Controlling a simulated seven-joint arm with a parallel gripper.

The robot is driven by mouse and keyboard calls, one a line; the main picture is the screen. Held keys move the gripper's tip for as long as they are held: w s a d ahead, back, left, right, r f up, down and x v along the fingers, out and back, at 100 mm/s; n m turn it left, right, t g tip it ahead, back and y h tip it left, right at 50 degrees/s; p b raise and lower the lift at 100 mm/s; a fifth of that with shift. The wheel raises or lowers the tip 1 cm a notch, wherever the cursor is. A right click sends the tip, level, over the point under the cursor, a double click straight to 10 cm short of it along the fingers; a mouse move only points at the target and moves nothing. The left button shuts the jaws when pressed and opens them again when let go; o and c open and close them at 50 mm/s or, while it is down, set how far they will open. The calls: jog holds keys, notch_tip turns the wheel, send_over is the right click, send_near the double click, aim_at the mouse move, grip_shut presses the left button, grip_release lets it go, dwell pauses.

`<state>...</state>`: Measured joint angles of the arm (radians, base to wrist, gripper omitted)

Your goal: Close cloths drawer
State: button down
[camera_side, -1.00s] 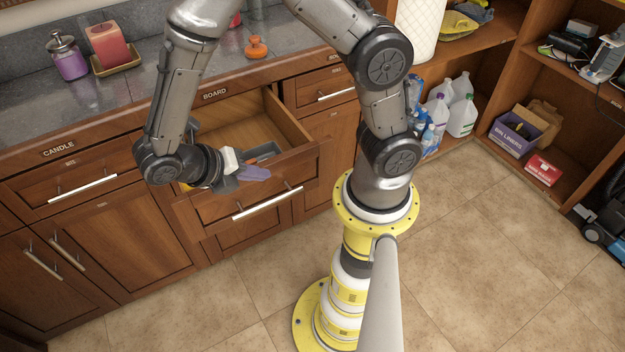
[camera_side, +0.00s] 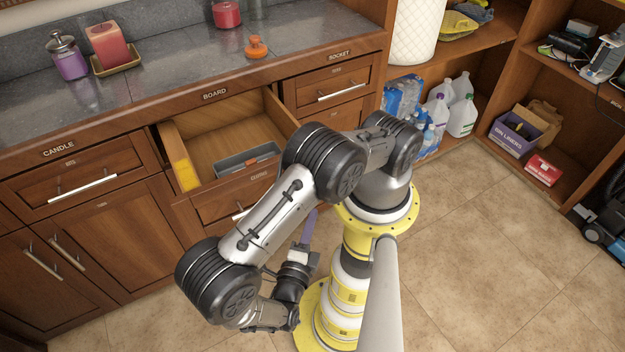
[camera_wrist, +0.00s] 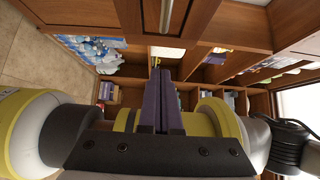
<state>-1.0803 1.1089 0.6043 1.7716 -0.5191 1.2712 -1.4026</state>
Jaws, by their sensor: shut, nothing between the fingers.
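The open drawer (camera_side: 185,205) under the BOARD label is pulled out from the cabinet in the side view. The small label on its front is too small to read surely. A grey divided tray (camera_side: 248,158) and a yellow item (camera_side: 187,175) lie inside. My arm covers the right part of its front and handle. My gripper (camera_side: 311,214), with purple fingers, is outside and in front of the drawer, lower right of it, apparently not touching it. In the wrist view, the fingers (camera_wrist: 162,75) are together and empty. A wooden front with a metal handle (camera_wrist: 167,14) shows above them.
An orange stopper-like object (camera_side: 256,47) and candles stand on the counter. Shelves with bottles (camera_side: 462,115) stand at right. Tiled floor (camera_side: 480,260) is clear.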

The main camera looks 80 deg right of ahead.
jog(key=w+d, duration=0.2)
jog(key=d, duration=0.9)
jog(key=shift+w+d, duration=0.35)
jog(key=shift+w, duration=0.05)
send_near(269, 105)
jog(key=d, duration=0.5)
jog(key=shift+w+f, duration=0.1)
